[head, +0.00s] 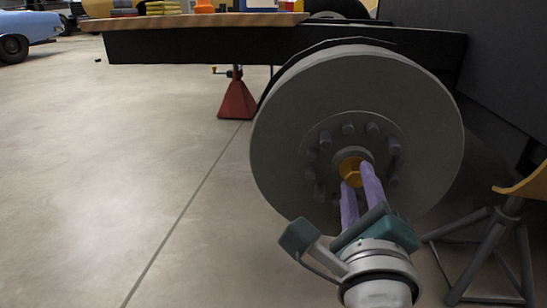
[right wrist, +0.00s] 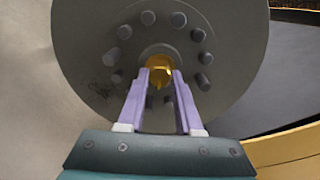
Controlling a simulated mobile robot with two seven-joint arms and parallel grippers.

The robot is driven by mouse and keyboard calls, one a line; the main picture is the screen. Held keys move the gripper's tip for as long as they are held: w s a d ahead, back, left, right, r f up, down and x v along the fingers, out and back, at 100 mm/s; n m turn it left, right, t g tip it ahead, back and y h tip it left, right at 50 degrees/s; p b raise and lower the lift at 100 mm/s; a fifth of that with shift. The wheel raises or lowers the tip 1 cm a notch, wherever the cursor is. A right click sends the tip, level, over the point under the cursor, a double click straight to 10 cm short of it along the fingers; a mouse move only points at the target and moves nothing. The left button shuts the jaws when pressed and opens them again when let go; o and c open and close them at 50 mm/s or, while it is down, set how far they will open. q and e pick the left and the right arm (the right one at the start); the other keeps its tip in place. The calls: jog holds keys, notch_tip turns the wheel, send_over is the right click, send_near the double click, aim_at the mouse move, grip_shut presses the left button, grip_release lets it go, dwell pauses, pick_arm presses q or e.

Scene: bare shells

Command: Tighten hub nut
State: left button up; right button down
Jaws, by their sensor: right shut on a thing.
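The hub nut (head: 351,171) is a small gold-coloured nut at the centre of a large grey hub disc (head: 300,92). Several studs ring it on the hub face. My right gripper (head: 357,178) has its two purple fingers on either side of the nut and is shut on it. In the right wrist view the nut (right wrist: 159,73) sits between the fingertips (right wrist: 160,78), with the disc (right wrist: 85,60) filling the space behind. The fingers hide parts of the nut's sides. My left gripper is not in view.
A red jack stand (head: 237,100) stands behind the disc to the left. A grey stand (head: 488,250) with a yellow top is close at the lower right. A wooden board (head: 190,22) bearing objects lies above a dark beam (head: 200,46). The floor at left is open.

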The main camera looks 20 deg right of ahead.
dwell(0.5)
jog(key=c, duration=0.6)
grip_release()
jog(key=p+v, duration=0.2)
jog(key=v, duration=0.8)
jog(key=shift+p, duration=0.4)
